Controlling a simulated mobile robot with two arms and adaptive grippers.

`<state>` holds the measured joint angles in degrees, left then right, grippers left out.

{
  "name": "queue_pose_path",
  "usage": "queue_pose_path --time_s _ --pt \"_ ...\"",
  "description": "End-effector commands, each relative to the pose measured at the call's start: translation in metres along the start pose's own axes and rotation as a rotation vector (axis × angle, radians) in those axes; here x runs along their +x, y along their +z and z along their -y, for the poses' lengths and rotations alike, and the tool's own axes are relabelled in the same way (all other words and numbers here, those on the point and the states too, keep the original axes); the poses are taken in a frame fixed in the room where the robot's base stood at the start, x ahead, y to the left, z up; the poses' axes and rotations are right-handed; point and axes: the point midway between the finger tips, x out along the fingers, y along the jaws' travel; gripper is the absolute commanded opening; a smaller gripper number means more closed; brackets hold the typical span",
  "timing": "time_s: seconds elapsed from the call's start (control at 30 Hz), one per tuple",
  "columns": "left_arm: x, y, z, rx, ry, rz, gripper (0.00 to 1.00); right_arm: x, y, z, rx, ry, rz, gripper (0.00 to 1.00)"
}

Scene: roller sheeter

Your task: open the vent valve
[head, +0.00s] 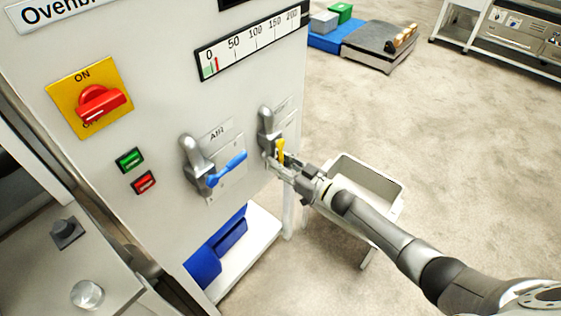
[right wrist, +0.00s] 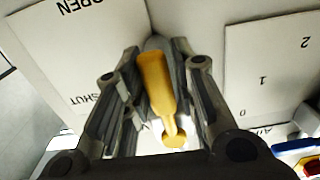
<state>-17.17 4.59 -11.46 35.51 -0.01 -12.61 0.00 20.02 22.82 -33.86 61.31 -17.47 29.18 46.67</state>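The vent valve on the cabinet front has a grey body (head: 266,124) and a short yellow handle (head: 280,150). My right gripper (head: 277,160) is at this handle. In the right wrist view, the yellow handle (right wrist: 156,85) lies between the two dark fingers of my right gripper (right wrist: 157,65), close to both. I cannot tell whether the fingers press on it or leave a small gap. A white plate (right wrist: 75,55) beside the handle reads OPEN and SHUT. The handle's joint with the valve is partly hidden. My left gripper is not in view.
Left of the vent valve is the AIR valve with a blue handle (head: 227,169). A red rotary switch (head: 101,103) and green and red buttons sit farther left. A light bin (head: 365,180) stands on the floor behind my right arm. Open floor lies to the right.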

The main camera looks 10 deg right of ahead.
Motion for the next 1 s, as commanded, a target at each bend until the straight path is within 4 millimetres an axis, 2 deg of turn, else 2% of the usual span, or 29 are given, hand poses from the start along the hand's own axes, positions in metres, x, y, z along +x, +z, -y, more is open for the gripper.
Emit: queue_pose_path --time_s 0.1,0.47,0.57,0.9,1.0 --pt "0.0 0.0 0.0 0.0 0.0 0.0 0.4 0.0 -0.001 0.0 -0.003 0.0 -0.001 0.42" --pt "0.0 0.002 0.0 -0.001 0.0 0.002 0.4 -0.005 -0.001 -0.002 -0.008 0.001 0.0 0.42" --pt "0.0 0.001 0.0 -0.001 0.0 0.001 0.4 -0.017 0.0 -0.002 -0.008 0.001 0.001 0.42" --pt "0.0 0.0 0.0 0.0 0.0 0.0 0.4 -0.088 0.001 -0.001 -0.007 0.0 0.003 0.42" --pt "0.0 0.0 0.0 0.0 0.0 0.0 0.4 -0.103 0.0 -0.001 -0.006 0.001 0.002 0.42"
